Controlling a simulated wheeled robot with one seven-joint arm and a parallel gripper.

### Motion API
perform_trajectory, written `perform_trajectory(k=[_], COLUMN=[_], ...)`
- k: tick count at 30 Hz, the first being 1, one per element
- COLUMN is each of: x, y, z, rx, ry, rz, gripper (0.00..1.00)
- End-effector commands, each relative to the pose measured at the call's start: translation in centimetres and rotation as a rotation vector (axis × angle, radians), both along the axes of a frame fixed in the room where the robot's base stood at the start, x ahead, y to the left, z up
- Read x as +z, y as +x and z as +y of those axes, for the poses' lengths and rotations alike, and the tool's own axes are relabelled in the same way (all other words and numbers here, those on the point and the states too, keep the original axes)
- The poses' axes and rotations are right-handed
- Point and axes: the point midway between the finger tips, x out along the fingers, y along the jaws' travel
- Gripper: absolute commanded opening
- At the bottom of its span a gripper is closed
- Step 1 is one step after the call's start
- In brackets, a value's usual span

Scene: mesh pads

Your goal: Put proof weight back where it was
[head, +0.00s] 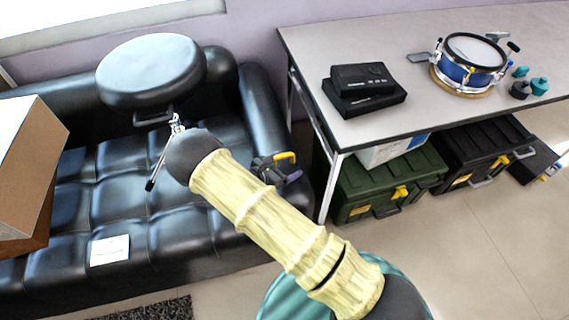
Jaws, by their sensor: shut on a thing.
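My pale, ribbed arm reaches over the sofa. What appears to be my gripper (279,168), black with a yellow part, shows beside the arm at the sofa's right front corner. It is shut on a small dark thing, partly hidden; I cannot tell whether this is the proof weight. On the table at far right stand small knobbed pieces that may be weights: a teal one (540,86), a black one (520,90) and a smaller teal one (520,72). They are apart from my gripper.
A grey table (440,110) holds a black box stack (362,88) and a blue drum (470,65). Green (385,185) and black (480,150) cases stand beneath. The black sofa (110,190) carries a round stool (150,70) and a cardboard box (30,165). Floor at lower right is clear.

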Motion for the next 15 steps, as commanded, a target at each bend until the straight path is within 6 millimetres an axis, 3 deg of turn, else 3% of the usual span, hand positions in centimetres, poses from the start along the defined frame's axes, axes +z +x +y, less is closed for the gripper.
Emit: perform_trajectory(k=[7,15], x=[-2.8,-3.1], y=[0.1,0.1], z=[-0.1,0.0], rx=[-0.002,-0.001], ry=[-0.002,-0.001], rz=[-0.004,-0.005], gripper=[0.11,0.11])
